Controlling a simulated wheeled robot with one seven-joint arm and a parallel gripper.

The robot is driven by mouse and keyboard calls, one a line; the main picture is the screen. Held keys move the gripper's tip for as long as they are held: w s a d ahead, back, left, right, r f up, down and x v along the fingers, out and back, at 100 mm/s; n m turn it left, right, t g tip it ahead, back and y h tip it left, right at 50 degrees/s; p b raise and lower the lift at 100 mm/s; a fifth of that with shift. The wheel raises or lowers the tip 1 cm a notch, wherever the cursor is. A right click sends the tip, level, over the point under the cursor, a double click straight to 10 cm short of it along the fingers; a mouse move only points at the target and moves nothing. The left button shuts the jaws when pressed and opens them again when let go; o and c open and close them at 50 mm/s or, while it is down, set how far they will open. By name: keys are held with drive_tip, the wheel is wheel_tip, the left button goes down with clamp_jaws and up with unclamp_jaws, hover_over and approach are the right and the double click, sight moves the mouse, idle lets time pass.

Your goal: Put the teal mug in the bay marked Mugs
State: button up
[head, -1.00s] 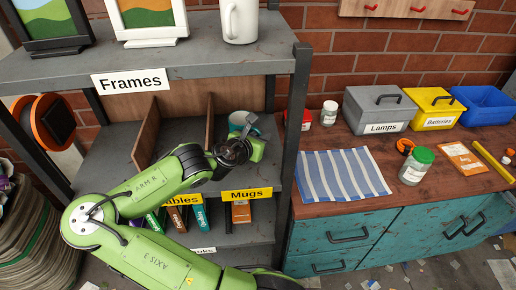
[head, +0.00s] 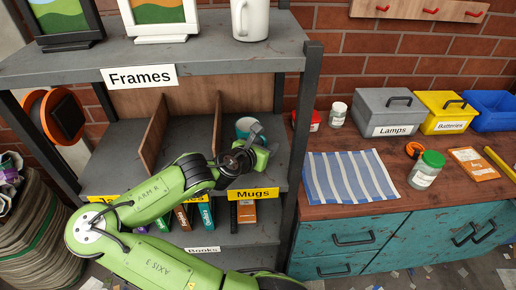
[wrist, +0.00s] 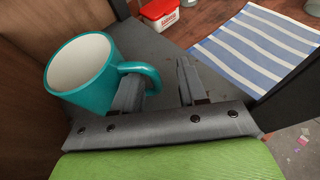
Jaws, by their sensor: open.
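The teal mug (head: 243,127) stands upright on the middle shelf, in the right-hand bay above the yellow Mugs label (head: 253,194). My gripper (head: 262,145) is in front of it and partly hides it. In the wrist view the mug (wrist: 78,72) is at the left, its white inside showing and its handle turned toward my fingers.
A wooden divider (head: 217,120) borders the bay on the left, and a dark shelf post (head: 296,130) stands at its right. The upper shelf (head: 200,58) with a white mug (head: 250,18) overhangs it. A workbench with a striped cloth (head: 350,178) is to the right.

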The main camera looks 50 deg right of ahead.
drive_tip(key=p+v, duration=0.3)
drive_tip(key=v, duration=0.7)
drive_tip(key=shift+a+r, duration=0.15)
drive_tip(key=shift+r, duration=0.05)
